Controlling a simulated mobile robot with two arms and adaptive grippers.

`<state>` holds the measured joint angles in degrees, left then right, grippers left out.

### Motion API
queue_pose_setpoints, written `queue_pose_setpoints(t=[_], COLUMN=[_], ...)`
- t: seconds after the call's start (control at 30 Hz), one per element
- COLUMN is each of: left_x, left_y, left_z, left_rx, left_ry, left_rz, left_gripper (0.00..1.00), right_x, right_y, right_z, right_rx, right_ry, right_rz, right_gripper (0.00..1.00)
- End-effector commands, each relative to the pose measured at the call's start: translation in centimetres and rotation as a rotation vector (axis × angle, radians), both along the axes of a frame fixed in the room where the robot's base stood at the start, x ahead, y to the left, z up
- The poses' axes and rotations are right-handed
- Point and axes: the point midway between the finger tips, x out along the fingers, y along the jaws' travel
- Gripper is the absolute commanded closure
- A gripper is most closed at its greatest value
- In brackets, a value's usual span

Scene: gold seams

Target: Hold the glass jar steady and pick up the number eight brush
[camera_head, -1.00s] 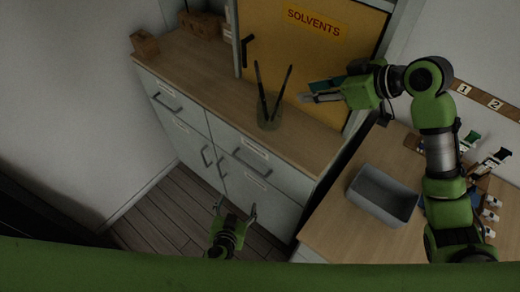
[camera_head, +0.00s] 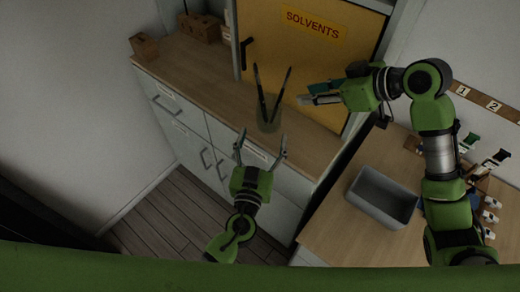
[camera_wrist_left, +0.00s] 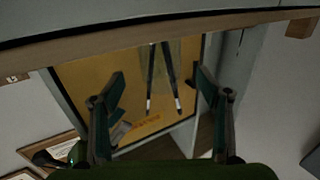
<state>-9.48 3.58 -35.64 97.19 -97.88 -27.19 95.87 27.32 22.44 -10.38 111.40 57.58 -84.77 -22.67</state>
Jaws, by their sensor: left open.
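A clear glass jar (camera_head: 268,120) stands upright on the wooden cabinet top, near its front edge. Two dark brushes, a left one (camera_head: 259,78) and a right one (camera_head: 284,80), lean apart in it; no number is readable. The jar (camera_wrist_left: 172,50) and brushes also show, inverted, between my left fingers in the left wrist view. My left gripper (camera_head: 262,138) is open and empty, in front of the jar at the cabinet's front edge, apparently not touching it. My right gripper (camera_head: 313,95) hovers right of the brushes, apart from them; its opening is unclear.
A yellow cabinet door (camera_head: 340,70) marked SOLVENTS stands behind the jar. Brown boxes (camera_head: 200,27) sit at the back left. A grey bin (camera_head: 382,197) stands on the right-hand wooden table (camera_head: 325,228). The counter left of the jar is clear.

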Motion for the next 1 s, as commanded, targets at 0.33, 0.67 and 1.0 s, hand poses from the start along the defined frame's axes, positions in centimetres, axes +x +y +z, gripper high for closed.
queue_pose_setpoints(t=[0.33,0.67,1.0], left_x=[6.6,9.0,9.1], left_y=[-1.1,-1.4,-1.4], left_z=[0.1,0.0,0.0], left_rx=[-0.001,0.0,0.0], left_ry=[-0.001,0.001,0.002], left_rz=[-0.001,-0.001,-0.001], left_gripper=[0.31,0.31,0.54], right_x=[0.0,0.0,0.0], right_y=[0.0,0.0,0.0], right_z=[0.0,0.0,0.0], right_rx=[0.0,0.0,0.0], right_ry=[0.0,0.0,0.0], right_rz=[0.0,0.0,0.0], right_gripper=[0.72,0.72,0.72])
